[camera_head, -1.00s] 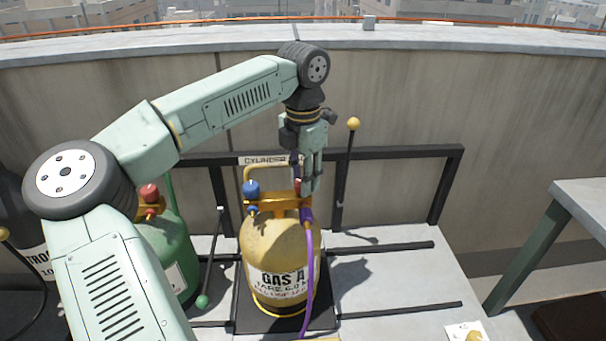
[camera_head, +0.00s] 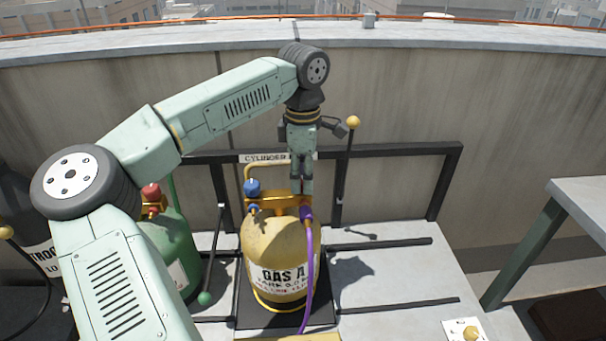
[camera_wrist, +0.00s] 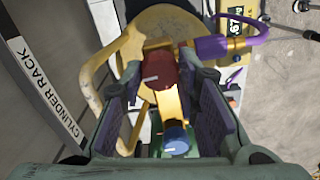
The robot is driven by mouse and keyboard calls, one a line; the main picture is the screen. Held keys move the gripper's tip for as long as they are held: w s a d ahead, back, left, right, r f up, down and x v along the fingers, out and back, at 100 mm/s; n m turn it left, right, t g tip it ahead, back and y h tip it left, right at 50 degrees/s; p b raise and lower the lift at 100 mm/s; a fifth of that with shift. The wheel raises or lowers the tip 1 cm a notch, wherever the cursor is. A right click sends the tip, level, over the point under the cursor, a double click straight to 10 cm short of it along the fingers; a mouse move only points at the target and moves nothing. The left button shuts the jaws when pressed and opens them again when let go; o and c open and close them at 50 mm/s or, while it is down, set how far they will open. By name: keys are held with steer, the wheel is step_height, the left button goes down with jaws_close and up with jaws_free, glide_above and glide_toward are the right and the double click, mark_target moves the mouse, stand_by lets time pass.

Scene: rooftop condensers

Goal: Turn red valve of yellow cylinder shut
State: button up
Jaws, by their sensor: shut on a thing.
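The yellow cylinder (camera_head: 280,240), lettered GAS A, stands upright on a dark base in the rack. My gripper (camera_head: 301,188) points straight down at the right side of its top fitting. In the wrist view my gripper (camera_wrist: 172,95) has a finger on each side of the red valve (camera_wrist: 172,70) and is shut on it. The red valve is hidden behind the fingers in the head view. The blue valve (camera_head: 252,188) sits on the left of the same fitting and also shows in the wrist view (camera_wrist: 176,141). A purple hose (camera_head: 311,270) hangs from the fitting's right.
A green cylinder (camera_head: 172,250) with its own red valve (camera_head: 151,193) stands on the left. The black rack rail (camera_head: 390,152) runs behind. The platform's right side is mostly clear.

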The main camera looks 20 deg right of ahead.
steer(key=shift+m, duration=0.4)
steer(key=o, duration=1.2)
steer(key=shift+c, duration=0.2)
steer(key=shift+r, duration=0.1)
step_height(320, 180, up, 12)
